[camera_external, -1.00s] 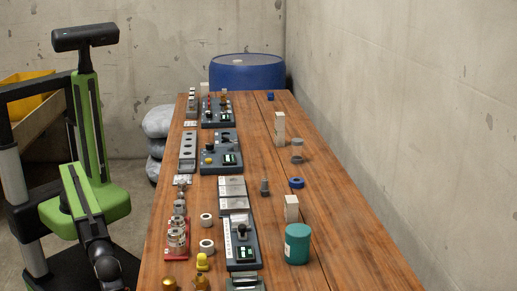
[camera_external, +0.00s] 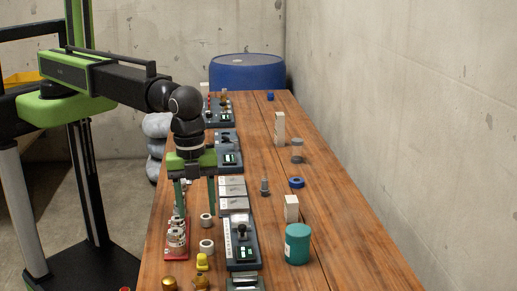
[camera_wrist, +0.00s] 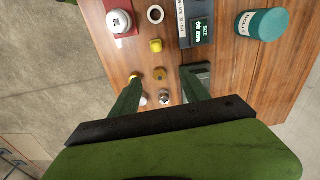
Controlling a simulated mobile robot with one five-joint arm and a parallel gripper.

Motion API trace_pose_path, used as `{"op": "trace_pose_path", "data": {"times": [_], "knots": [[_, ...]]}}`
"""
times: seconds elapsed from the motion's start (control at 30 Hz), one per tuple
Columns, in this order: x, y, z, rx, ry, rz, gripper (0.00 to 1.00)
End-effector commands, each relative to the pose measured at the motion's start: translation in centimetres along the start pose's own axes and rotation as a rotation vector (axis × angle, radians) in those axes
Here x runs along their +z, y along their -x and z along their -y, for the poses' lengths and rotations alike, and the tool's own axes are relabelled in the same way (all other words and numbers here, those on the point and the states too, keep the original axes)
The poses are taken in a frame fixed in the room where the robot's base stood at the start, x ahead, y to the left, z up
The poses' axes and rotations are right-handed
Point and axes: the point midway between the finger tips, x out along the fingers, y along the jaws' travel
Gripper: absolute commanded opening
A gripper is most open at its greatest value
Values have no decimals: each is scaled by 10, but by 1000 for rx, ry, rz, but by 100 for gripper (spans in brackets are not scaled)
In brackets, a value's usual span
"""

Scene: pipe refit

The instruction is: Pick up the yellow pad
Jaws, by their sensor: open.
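A small yellow piece (camera_external: 202,262), which I take to be the yellow pad, stands on the wooden table near the front left. It also shows in the wrist view (camera_wrist: 156,45), ahead of my fingertips. My gripper (camera_external: 196,203) is open, pointing down above the table's left side, farther back than the yellow piece. In the wrist view, my gripper (camera_wrist: 161,76) has its two green fingers apart with nothing held between them. The yellow piece is untouched.
Brass fittings (camera_external: 169,284) stand close to the yellow piece, and white rings (camera_external: 206,246) lie behind it. A red tray (camera_external: 171,254) with metal fittings is at left. A dark gauge block (camera_external: 243,252) and teal jar (camera_external: 298,244) are at right.

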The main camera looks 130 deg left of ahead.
Motion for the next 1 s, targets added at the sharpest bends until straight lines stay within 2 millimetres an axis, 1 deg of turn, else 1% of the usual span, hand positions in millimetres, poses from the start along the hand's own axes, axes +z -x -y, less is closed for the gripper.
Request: {"op": "trace_pose_path", "data": {"times": [0.03, 0.07, 0.13, 0.23, 0.33, 0.47, 0.6, 0.8, 0.9, 1.0], "knots": [[9, 13, 5, 19, -24, 24, 54], [13, 13, 6, 28, -36, 35, 54], [18, 12, 6, 38, -52, 48, 54], [19, 8, 6, 39, -55, 49, 54], [19, -2, 5, 38, -54, 48, 54], [20, -26, 4, 38, -53, 47, 54], [21, -57, 3, 37, -53, 47, 54], [23, -99, 1, 37, -52, 46, 54], [24, -113, 1, 37, -52, 46, 54], [24, -116, 1, 37, -52, 46, 54]]}}
